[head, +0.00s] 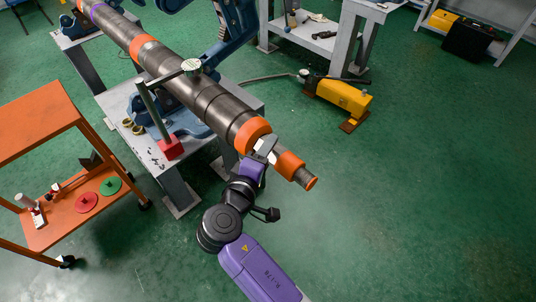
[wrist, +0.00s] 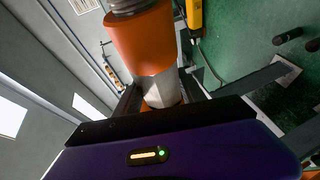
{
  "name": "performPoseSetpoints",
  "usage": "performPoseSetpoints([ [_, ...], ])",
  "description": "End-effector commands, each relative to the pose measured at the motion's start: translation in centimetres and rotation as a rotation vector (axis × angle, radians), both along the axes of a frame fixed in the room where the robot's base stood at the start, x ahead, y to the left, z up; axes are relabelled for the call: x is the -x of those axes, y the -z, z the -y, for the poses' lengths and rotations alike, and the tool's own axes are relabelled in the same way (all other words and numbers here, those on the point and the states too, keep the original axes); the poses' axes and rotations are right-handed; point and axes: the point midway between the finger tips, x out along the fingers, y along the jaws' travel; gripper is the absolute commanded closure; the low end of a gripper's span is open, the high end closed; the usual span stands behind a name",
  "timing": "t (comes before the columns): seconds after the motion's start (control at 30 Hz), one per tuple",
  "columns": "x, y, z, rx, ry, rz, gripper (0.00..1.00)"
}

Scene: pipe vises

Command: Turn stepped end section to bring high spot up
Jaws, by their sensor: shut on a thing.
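A long dark steel pipe (head: 205,93) with orange bands runs from the upper left to the middle of the head view, lying over a bench with blue vises. Its narrower stepped end section (head: 302,175) points to the lower right, with an orange band and an orange end face. My gripper (head: 264,147) is shut on the bare metal just beyond the large orange collar (head: 250,134). In the wrist view the gripped section (wrist: 162,92) shows between my fingers, below an orange band (wrist: 142,42). A dial gauge (head: 191,65) on a stand with a red base (head: 170,148) is at the pipe's side.
An orange cart (head: 75,222) with red and green discs stands at the left. A yellow hydraulic pump (head: 343,96) sits on the floor behind. A grey workbench (head: 325,45) stands at the back. The green floor to the right is clear.

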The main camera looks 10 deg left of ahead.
Motion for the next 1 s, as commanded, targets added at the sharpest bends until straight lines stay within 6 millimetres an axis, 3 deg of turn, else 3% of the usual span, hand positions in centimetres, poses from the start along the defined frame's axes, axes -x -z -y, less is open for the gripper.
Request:
performPoseSetpoints([
  [0.5,-0.02,0.11,0.06,0.013,0.000,0.013,0.93],
  [0.53,-0.02,0.11,0.06,0.012,0.002,0.012,0.49],
  [0.63,-0.02,0.10,0.06,0.012,0.002,0.012,0.31],
  [1.0,0.34,-0.02,-0.10,0.011,0.000,0.014,0.31],
])
